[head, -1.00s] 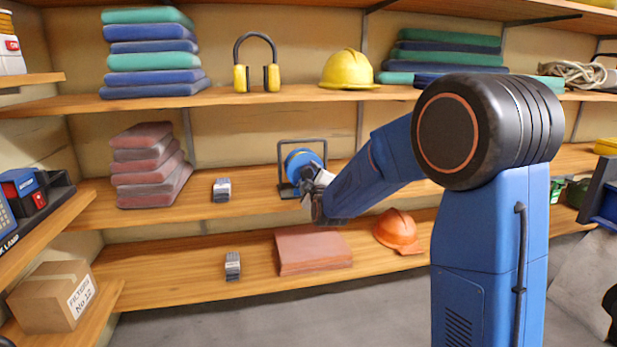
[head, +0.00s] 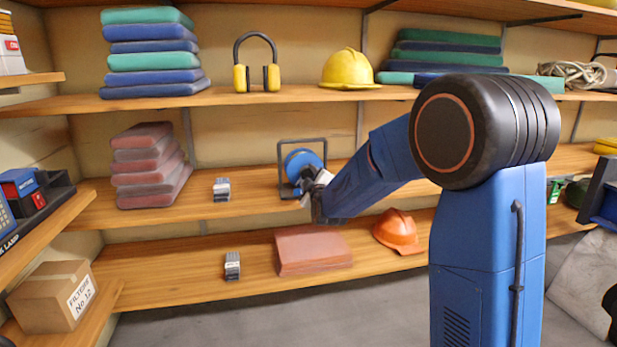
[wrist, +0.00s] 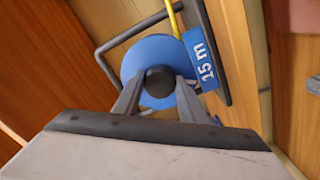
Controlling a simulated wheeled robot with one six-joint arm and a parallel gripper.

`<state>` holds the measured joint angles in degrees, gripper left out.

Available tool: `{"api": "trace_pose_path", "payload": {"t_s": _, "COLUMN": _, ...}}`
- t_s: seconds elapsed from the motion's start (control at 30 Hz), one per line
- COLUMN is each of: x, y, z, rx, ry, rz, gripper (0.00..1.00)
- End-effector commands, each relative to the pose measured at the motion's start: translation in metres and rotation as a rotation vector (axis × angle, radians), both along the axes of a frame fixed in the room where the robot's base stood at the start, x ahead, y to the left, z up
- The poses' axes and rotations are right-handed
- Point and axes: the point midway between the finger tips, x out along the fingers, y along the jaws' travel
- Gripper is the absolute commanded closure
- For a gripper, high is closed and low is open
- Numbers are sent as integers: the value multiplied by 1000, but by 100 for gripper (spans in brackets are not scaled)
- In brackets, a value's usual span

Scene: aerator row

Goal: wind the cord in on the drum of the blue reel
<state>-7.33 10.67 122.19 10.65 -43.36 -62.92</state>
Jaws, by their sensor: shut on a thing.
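The blue reel (head: 302,162) stands in a dark wire frame on the middle shelf in the head view. In the wrist view its round blue face (wrist: 152,54) fills the upper middle. My gripper (wrist: 158,82) is shut on a dark round knob at the reel's face, one finger on each side. In the head view my gripper (head: 317,186) covers the lower right of the reel. A yellow cord (wrist: 174,20) runs from the reel's top edge out of the wrist view. A blue "15 m" label (wrist: 202,58) is on the frame beside it. The drum is largely hidden.
Folded pink cloths (head: 148,168) and a small grey item (head: 222,189) are left of the reel. An orange helmet (head: 398,231) and a flat reddish stack (head: 312,250) are on the shelf below. Bare shelf lies between the small item and the reel.

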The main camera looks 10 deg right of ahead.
Motion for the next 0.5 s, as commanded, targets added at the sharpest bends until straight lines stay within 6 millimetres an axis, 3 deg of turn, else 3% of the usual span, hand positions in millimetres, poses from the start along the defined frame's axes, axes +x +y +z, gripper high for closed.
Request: {"api": "trace_pose_path", "payload": {"t_s": 0.5, "x": 0, "y": 1, "z": -1, "rx": 441, "ry": 1, "rz": 0, "gripper": 84}}
